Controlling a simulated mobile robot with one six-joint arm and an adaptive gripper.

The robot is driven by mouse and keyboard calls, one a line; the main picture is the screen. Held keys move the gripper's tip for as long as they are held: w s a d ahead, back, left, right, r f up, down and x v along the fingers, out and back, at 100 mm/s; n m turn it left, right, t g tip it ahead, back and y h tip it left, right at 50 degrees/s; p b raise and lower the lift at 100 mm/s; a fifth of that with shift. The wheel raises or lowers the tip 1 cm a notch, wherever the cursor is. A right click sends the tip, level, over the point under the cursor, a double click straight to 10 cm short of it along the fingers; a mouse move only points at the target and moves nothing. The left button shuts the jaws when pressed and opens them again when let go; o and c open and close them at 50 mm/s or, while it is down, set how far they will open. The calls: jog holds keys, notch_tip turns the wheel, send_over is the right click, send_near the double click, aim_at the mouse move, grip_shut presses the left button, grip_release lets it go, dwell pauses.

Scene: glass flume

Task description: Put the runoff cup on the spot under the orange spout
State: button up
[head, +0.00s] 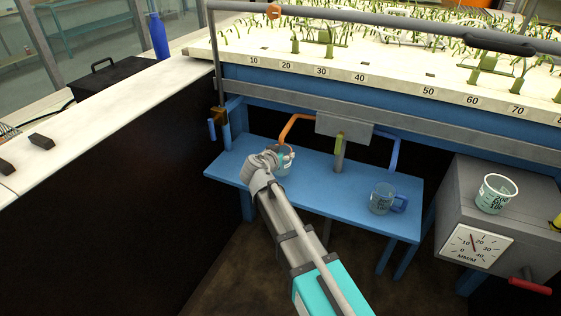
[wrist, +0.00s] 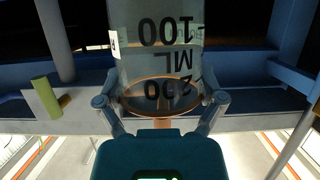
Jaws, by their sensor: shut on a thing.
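My gripper (head: 266,160) is shut on a clear measuring cup, which I take as the runoff cup (head: 284,166), just below the orange spout (head: 292,122) at the bench's left part. In the wrist view the cup (wrist: 155,35), marked 100 ML and 200, is between the fingers of my gripper (wrist: 160,100). An orange curve crosses it there; I cannot tell whether that is the spout seen through the cup. The head view does not show whether the cup touches the blue bench (head: 335,188). The spot under the spout is hidden by the cup and my gripper.
A clear cup with a blue handle (head: 382,199) stands on the bench's right part, below the blue spout (head: 393,150). A graduated beaker (head: 495,194) stands on a grey gauge box (head: 462,195). The bench's middle is clear.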

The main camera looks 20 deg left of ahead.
jog(key=shift+f+b, duration=1.6)
jog(key=shift+f, duration=0.15)
jog(key=shift+f, duration=0.15)
jog(key=o, duration=0.8)
jog(key=shift+o, duration=0.2)
jog(key=shift+r, duration=0.2)
jog(key=shift+s+r, duration=0.15)
jog(key=shift+s, duration=0.1)
jog(key=p+v, duration=0.4)
jog(key=v, duration=0.7)
jog(key=shift+s, duration=0.25)
